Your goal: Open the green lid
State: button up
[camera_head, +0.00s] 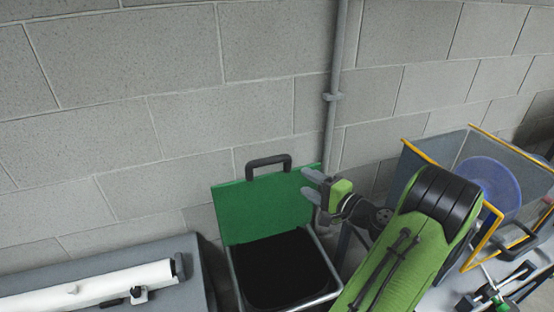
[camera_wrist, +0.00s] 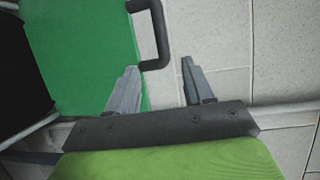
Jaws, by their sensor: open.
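The green lid (camera_head: 262,208) stands raised, roughly upright, at the back of a bin (camera_head: 284,270) with a dark, open inside. A dark handle (camera_head: 268,160) sticks up from the lid's top edge. My gripper (camera_head: 312,184) is open and empty beside the lid's right edge. In the wrist view the green lid (camera_wrist: 85,50) fills the upper left and the handle (camera_wrist: 160,38) shows beyond the fingers. My gripper (camera_wrist: 158,78) has its fingers apart there, the left one overlapping the lid's edge. I cannot tell whether that finger touches the lid.
A grey block wall (camera_head: 180,130) stands close behind the lid, with a vertical pipe (camera_head: 332,95) on it. A grey surface with a white roll (camera_head: 95,283) is at the left. A grey crate with yellow edges (camera_head: 420,160) and a blue round thing (camera_head: 488,184) are at the right.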

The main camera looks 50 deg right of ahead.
send_near(270, 162)
jog(key=w+p, duration=0.1)
jog(key=w, duration=0.2)
jog(key=w+p, duration=0.1)
jog(key=w, duration=0.3)
jog(key=w+d+f+p, duration=0.1)
jog(key=w, duration=0.2)
jog(key=shift+w, duration=0.35)
jog(key=shift+w+d+f, duration=0.1)
jog(key=shift+w, duration=0.15)
jog(key=shift+c, duration=0.2)
grip_shut()
